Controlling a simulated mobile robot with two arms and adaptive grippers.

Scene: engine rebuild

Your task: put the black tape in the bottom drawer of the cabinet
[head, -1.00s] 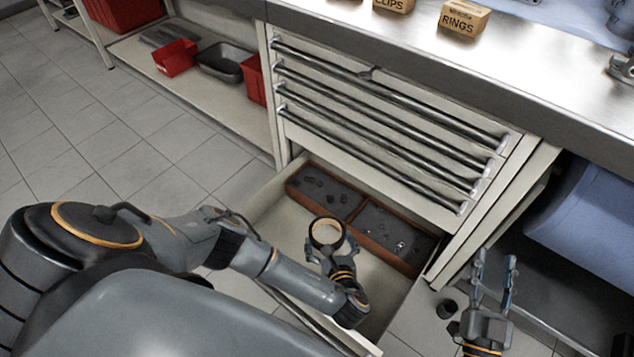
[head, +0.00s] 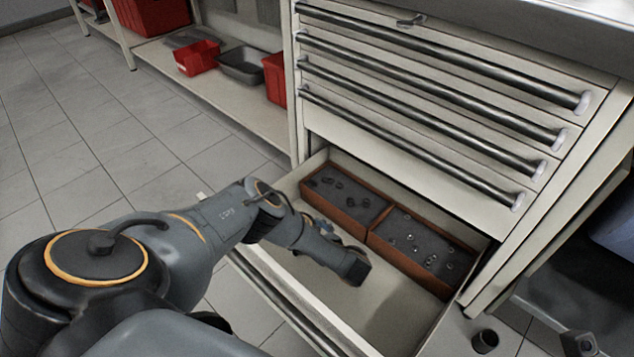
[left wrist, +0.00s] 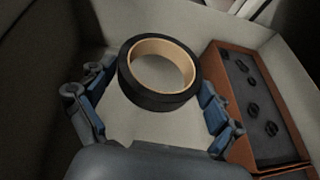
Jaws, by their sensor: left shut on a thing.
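The black tape (left wrist: 150,98) is a black roll with a tan core in the left wrist view. My left gripper (left wrist: 157,85) is shut on it, one blue-padded finger at each side. The tape is over the pale floor of the open bottom drawer (head: 385,318); whether it touches the floor I cannot tell. In the head view my left arm reaches over the drawer's front, hiding the tape and most of the gripper. The cabinet (head: 400,150) has its upper drawers shut. My right gripper is not recognisable in view.
Two brown-red trays of small parts, a left one (head: 322,200) and a right one (head: 385,255), line the drawer's back. The drawer's front floor is bare. A small dark cylinder (head: 485,341) stands on the floor at right. Red bins (head: 197,58) sit on the low shelf.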

